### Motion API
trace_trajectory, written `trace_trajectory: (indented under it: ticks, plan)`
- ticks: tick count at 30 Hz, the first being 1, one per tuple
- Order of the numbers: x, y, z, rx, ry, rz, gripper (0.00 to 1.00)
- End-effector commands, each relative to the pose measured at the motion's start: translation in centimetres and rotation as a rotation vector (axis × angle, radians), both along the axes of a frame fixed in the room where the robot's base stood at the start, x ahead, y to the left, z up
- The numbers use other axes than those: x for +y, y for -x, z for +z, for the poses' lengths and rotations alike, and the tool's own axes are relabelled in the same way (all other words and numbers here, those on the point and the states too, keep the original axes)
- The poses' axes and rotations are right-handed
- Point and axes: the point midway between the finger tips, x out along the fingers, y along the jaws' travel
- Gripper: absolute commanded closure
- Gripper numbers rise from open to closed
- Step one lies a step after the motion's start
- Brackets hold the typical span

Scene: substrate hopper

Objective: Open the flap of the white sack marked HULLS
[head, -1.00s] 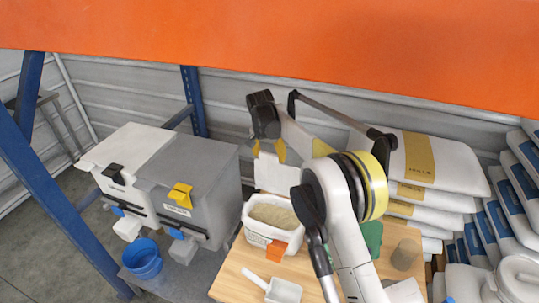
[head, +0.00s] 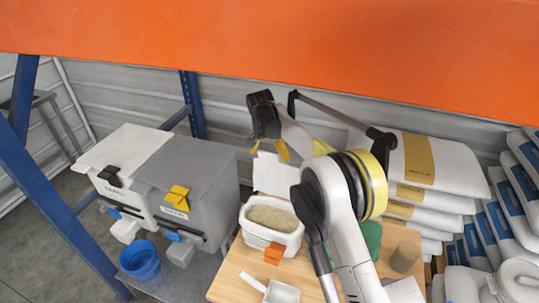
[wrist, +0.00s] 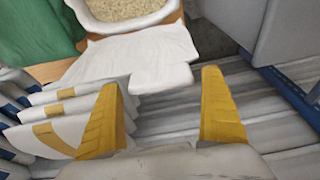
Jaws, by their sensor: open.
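A white open-topped sack (head: 262,238) full of pale flaky material stands on the wooden table. No lettering on it is readable. Its white flap (head: 273,174) stands up behind the mouth, folded away from the contents. In the wrist view the flap (wrist: 135,52) stretches from the sack's rim (wrist: 128,24) toward my gripper and ends in a narrower tab (wrist: 160,79). My gripper (head: 270,150) is open and empty just above the flap's far edge. In the wrist view the yellow fingertips (wrist: 162,84) lie either side of the tab, without visible contact.
White sacks with yellow bands (head: 433,163) are stacked at the right. A grey hopper (head: 197,178), a white hopper (head: 125,149) and a blue bucket (head: 140,260) stand left.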

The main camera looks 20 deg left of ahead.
Motion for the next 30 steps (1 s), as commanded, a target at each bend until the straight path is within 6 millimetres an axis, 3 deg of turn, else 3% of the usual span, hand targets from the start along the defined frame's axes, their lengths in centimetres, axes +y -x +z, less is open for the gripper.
trace_trajectory:
  ticks: [8,21,30]
  plan:
    - [0.1,0.4,1.4,0.0,-0.001,0.001,0.06]
    - [0.4,2.8,10.0,0.0,0.0,0.0,0.06]
    - [0.4,3.3,11.6,0.0,0.0,0.0,0.06]
